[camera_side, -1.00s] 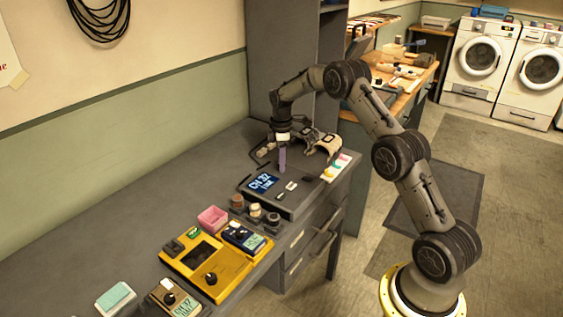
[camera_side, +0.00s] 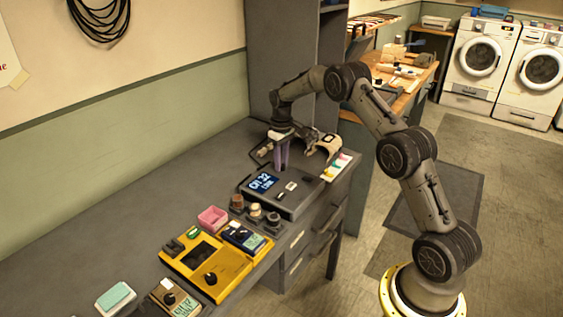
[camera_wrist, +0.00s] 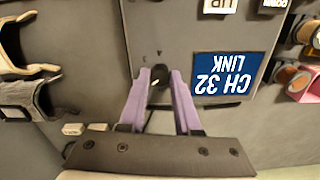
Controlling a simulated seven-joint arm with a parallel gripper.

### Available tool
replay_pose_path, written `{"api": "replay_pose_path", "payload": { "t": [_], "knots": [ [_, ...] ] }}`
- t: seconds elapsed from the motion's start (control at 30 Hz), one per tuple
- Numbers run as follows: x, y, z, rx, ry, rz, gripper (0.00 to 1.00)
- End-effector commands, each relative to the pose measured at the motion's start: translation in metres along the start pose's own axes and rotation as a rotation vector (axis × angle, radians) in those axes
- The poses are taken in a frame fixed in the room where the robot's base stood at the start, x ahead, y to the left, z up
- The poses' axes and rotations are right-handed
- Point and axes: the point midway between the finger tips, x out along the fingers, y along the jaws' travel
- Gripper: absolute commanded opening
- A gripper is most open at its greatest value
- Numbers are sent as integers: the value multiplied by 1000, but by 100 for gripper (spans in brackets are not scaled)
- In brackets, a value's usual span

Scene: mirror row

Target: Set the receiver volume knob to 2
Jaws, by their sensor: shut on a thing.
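The receiver (camera_side: 300,205) is a dark flat box on the desk's far end, with a blue screen (camera_side: 263,183) reading "CH 32 LINK". The screen shows upside down in the wrist view (camera_wrist: 225,75). My gripper (camera_side: 281,167) points down over the receiver's back part. In the wrist view its two purple fingers (camera_wrist: 158,84) are shut on a small black knob (camera_wrist: 159,73), one on each side. A small pale mark shows on the knob. Small letters are printed by it, but I see no readable scale number. The fingers partly hide the knob.
Two push buttons (camera_wrist: 217,5) sit at the wrist view's top edge. A headset-like thing (camera_side: 328,145) lies behind the receiver. Small round jars (camera_side: 255,211), a pink tray (camera_side: 212,219) and a yellow device (camera_side: 205,265) stand nearer.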

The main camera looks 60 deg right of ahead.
Motion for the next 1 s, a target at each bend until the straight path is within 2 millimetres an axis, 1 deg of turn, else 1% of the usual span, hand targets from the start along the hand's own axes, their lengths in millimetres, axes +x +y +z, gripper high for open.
{"api": "replay_pose_path", "payload": {
  "t": [0.2, 0.5, 0.7, 1.0],
  "knots": [
    [-1, 0, 0, 204, 1, 0, 0],
    [-2, 0, 0, 452, 2, 0, 0],
    [-2, 0, -1, 567, 3, 0, 0],
    [-2, 0, -1, 651, 3, 0, 0]
  ]
}}
